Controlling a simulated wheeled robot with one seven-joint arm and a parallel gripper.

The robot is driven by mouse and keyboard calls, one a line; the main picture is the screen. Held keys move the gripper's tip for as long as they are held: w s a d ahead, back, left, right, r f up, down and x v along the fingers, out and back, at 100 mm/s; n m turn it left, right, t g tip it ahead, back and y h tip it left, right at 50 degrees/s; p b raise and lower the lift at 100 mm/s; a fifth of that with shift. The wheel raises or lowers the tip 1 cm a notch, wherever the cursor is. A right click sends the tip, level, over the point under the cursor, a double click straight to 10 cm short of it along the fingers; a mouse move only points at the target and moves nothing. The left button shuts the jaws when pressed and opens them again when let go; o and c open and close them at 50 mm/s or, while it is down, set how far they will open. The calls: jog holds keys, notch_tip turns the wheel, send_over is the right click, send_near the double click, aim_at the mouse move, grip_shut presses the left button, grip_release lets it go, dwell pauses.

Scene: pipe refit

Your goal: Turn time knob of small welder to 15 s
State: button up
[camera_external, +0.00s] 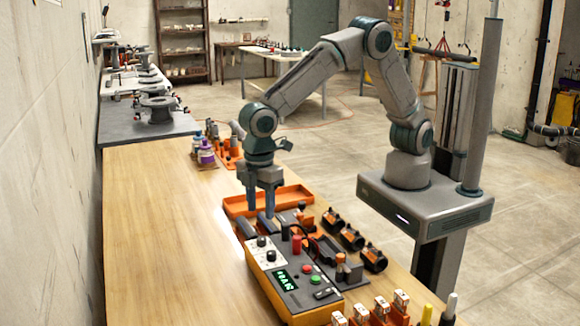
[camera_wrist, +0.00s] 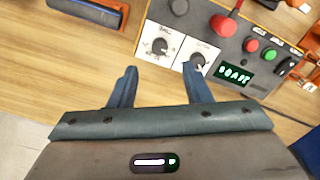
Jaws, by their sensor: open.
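The small welder (camera_external: 262,284) is an orange-sided box with a dark top on the wooden table. Its panel (camera_wrist: 224,52) fills the upper right of the wrist view. Two black knobs sit on white dial plates: one knob (camera_wrist: 159,46) at left and another (camera_wrist: 197,61) at right. Their labels are too small to read, so I cannot tell which sets time. A green-lit display (camera_wrist: 233,75) is beside the right knob; its digits are unclear. My gripper (camera_external: 260,206) points down behind the welder, open and empty. In the wrist view my fingers (camera_wrist: 160,82) are apart, below the knobs.
A red knob or plug (camera_wrist: 223,24) and red and green buttons are on the panel. An orange tray (camera_external: 236,209) lies behind the welder. Black cylindrical fittings (camera_external: 352,238) line the table's right edge. Purple-labelled bottles (camera_external: 206,153) stand farther back. The table's left side is clear.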

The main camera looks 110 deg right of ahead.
aim_at(262, 238)
notch_tip(262, 238, down, 8)
jog(key=shift+f+p, duration=0.15)
jog(key=shift+p, duration=0.25)
grip_shut()
